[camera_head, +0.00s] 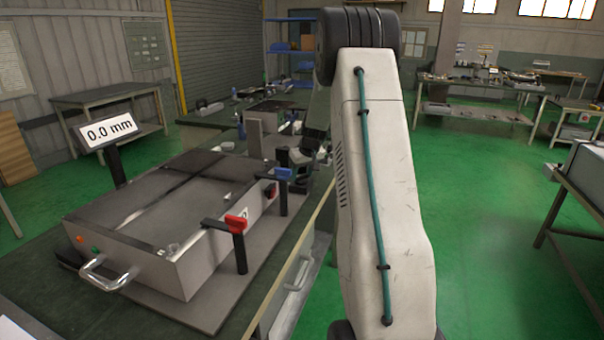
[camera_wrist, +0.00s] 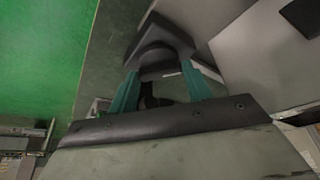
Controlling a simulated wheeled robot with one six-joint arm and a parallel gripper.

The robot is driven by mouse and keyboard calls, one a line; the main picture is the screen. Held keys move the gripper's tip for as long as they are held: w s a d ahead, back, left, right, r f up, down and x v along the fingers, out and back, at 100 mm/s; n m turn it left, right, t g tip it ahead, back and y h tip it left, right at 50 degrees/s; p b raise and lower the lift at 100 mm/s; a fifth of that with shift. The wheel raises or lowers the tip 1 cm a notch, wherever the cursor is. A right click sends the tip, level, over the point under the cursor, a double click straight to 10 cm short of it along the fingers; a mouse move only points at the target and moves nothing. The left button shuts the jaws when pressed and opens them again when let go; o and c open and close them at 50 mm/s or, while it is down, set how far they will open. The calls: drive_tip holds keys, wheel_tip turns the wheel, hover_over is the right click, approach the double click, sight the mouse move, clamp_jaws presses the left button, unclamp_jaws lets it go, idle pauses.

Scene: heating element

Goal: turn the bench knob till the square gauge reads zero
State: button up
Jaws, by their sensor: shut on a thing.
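A rectangular white display (camera_head: 109,130) on a dark post at the left of the bench reads 0.0 mm. In the wrist view, my gripper (camera_wrist: 159,74) has its two teal fingers shut on a dark angular part, which looks like the bench knob (camera_wrist: 160,35). The fingertips touch its near side. In the head view, my gripper (camera_head: 299,157) is at the right edge of the bench, beyond the blue-topped clamp, partly hidden by my arm. The knob cannot be made out clearly there.
A grey metal box (camera_head: 165,205) with a front handle (camera_head: 104,276) lies on the bench. A red-topped clamp (camera_head: 236,224) and a blue-topped clamp (camera_head: 284,174) stand along its right side. Green floor (camera_head: 480,230) is open to the right of my arm.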

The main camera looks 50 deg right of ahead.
idle(0.4)
drive_tip(key=o, duration=1)
drive_tip(key=shift+v, duration=3.9)
